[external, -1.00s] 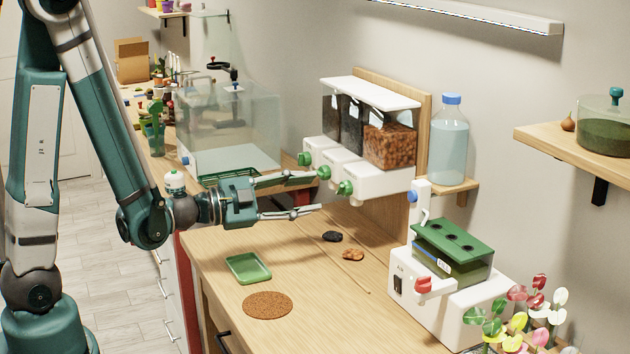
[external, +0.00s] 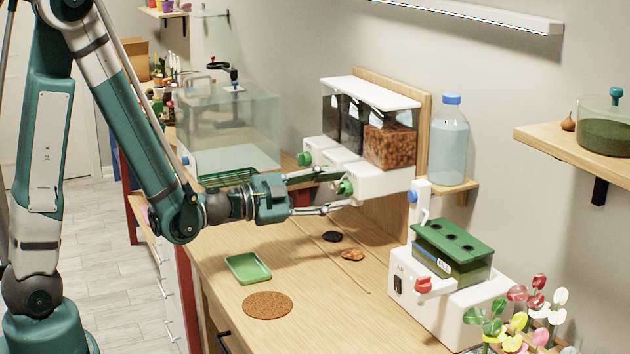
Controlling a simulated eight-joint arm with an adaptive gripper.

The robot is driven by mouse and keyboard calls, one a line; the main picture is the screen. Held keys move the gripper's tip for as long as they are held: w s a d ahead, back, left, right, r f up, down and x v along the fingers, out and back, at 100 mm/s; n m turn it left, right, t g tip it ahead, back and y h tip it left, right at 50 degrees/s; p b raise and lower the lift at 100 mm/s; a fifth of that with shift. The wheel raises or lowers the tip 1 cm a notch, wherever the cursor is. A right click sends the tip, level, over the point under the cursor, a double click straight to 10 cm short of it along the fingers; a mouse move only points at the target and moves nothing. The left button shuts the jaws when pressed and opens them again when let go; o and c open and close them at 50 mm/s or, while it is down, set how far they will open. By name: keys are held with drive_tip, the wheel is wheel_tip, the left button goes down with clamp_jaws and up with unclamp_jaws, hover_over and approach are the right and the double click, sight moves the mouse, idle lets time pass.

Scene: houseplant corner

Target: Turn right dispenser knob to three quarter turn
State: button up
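The dispenser (external: 398,183) is a white unit on a wooden back panel, with bins of dark and brown material and green knobs on its front. The right knob (external: 345,187) is green and faces my gripper. The left knob (external: 304,159) shows behind my upper finger; the middle knob is hidden by that finger. My gripper (external: 343,190) is open, its two fingers spread above and below the right knob. The fingertips reach close to the knob; I cannot tell whether they touch it.
A green tray (external: 248,268), a brown round mat (external: 267,305), a dark stone (external: 332,236) and a brown piece (external: 353,255) lie below on the wooden counter (external: 320,320). A white machine with a green-lidded tank (external: 455,252) stands at right. A glass tank (external: 232,130) stands behind.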

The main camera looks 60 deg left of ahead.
drive_tip(key=c, duration=0.9)
drive_tip(key=shift+m, duration=0.4)
drive_tip(key=m, duration=0.3)
drive_tip(key=shift+m+g, duration=0.3)
drive_tip(key=shift+m, duration=0.1)
drive_tip(key=m, duration=0.4)
drive_tip(key=shift+y, duration=0.3)
